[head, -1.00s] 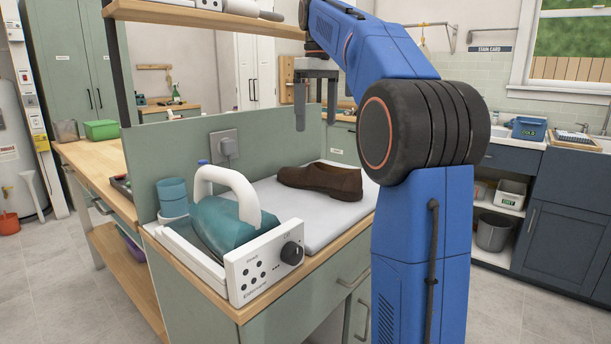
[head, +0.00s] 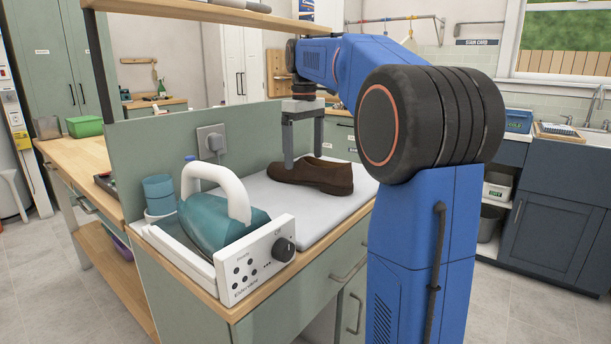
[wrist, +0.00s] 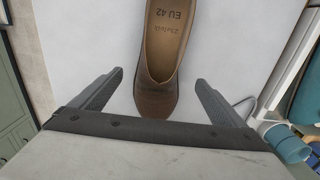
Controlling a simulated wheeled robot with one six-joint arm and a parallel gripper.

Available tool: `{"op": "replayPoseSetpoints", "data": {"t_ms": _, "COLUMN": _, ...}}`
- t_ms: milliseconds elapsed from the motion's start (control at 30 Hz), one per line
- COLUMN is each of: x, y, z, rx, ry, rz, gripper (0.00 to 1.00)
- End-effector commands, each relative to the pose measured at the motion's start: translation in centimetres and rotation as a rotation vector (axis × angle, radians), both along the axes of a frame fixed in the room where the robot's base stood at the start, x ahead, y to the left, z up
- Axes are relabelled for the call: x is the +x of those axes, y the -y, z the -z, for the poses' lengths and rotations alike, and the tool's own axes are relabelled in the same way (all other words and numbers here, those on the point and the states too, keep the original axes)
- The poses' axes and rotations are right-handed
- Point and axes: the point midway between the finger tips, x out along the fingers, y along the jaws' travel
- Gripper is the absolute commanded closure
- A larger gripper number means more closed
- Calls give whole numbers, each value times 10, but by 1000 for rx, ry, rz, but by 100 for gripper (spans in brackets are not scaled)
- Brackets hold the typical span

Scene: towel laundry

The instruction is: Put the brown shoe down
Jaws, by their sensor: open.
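The brown shoe (head: 312,174) lies upright on the white ironing pad (head: 262,190) on the counter. In the wrist view the shoe (wrist: 157,85) points its toe down toward my gripper (wrist: 160,90), and "EU 42" shows on its insole. My gripper (head: 303,155) is open, with its fingers around the toe end of the shoe and a visible gap on each side. The exact height of the fingertips above the pad cannot be told.
A teal steam iron (head: 215,222) with a white handle rests in a white station (head: 262,270) at the counter's front left. A green partition (head: 160,145) with an outlet runs along the back, below a wooden shelf (head: 200,12).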

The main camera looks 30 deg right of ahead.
Motion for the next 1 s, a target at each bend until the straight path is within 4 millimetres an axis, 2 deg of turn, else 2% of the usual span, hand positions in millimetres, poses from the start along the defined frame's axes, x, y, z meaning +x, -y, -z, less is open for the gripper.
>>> {"op": "replayPoseSetpoints", "data": {"t_ms": 133, "x": -1, "y": 1, "z": 9, "rx": 1, "ry": -1, "rz": 0, "gripper": 6}}
{"op": "replayPoseSetpoints", "data": {"t_ms": 433, "x": -4, "y": 3, "z": 47, "rx": 1, "ry": -1, "rz": 0, "gripper": 6}}
{"op": "replayPoseSetpoints", "data": {"t_ms": 767, "x": -3, "y": 3, "z": 53, "rx": 0, "ry": 0, "rz": 0, "gripper": 6}}
{"op": "replayPoseSetpoints", "data": {"t_ms": 867, "x": -3, "y": 3, "z": 53, "rx": 0, "ry": 0, "rz": 0, "gripper": 27}}
{"op": "replayPoseSetpoints", "data": {"t_ms": 1000, "x": -3, "y": 3, "z": 53, "rx": 0, "ry": 0, "rz": 0, "gripper": 61}}
